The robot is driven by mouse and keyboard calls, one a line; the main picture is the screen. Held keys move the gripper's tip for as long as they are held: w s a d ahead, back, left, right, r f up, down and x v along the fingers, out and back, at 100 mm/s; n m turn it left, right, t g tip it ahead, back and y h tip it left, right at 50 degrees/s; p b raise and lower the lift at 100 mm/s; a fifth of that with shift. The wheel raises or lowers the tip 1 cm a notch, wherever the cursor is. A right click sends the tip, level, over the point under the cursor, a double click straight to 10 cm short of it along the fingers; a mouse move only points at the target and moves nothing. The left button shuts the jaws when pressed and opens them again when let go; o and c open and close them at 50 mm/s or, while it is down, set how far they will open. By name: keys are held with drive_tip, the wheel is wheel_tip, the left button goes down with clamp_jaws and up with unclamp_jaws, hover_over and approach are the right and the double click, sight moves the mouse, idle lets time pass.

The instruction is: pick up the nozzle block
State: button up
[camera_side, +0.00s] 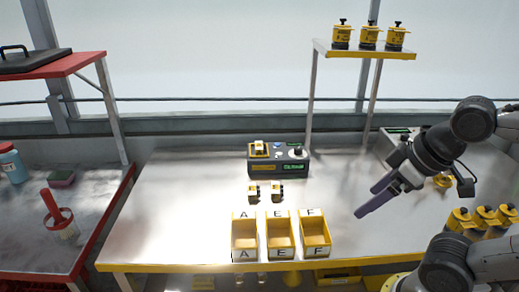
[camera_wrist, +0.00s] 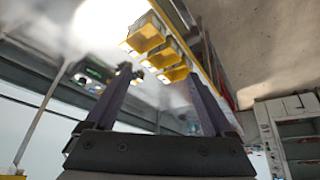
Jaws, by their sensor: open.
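Two small yellow-and-black blocks stand side by side on the metal table, a left one (camera_side: 253,192) and a right one (camera_side: 277,191). Another small yellow piece (camera_side: 259,148) sits on the dark control unit (camera_side: 292,167) behind them. I cannot tell which of these is the nozzle block. My gripper (camera_side: 366,201) is open and empty above the table, to the right of the blocks and bins. In the wrist view, its two fingers (camera_wrist: 160,73) are spread apart with nothing held between them; the small blocks are partly hidden near the left fingertip.
Yellow bins marked A (camera_side: 245,254), E (camera_side: 281,251) and F (camera_side: 315,248) stand at the front edge. Several yellow pots (camera_side: 486,219) stand at right. A raised shelf (camera_side: 366,54) holds three more. A red side bench (camera_side: 60,230) is at left. The table's left part is clear.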

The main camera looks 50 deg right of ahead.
drive_tip(key=w+d+r+n+t+h, duration=0.2)
drive_tip(key=w+d+r+n, duration=0.1)
drive_tip(key=w+r+n, duration=0.9)
drive_tip(key=w+d+r+n+h, duration=0.15)
drive_tip(key=w+d+n, duration=0.25)
drive_tip(key=w+n, duration=0.45)
drive_tip(key=n+g+h, duration=0.1)
drive_tip(key=n+g, duration=0.2)
drive_tip(key=n, duration=0.3)
hover_over(260, 145)
drive_tip(key=s+a, duration=0.3)
wheel_tip(260, 145, down, 25)
drive_tip(key=shift+w+f, duration=0.1)
drive_tip(key=shift+x, duration=3.2)
drive_tip(key=shift+d, duration=0.1)
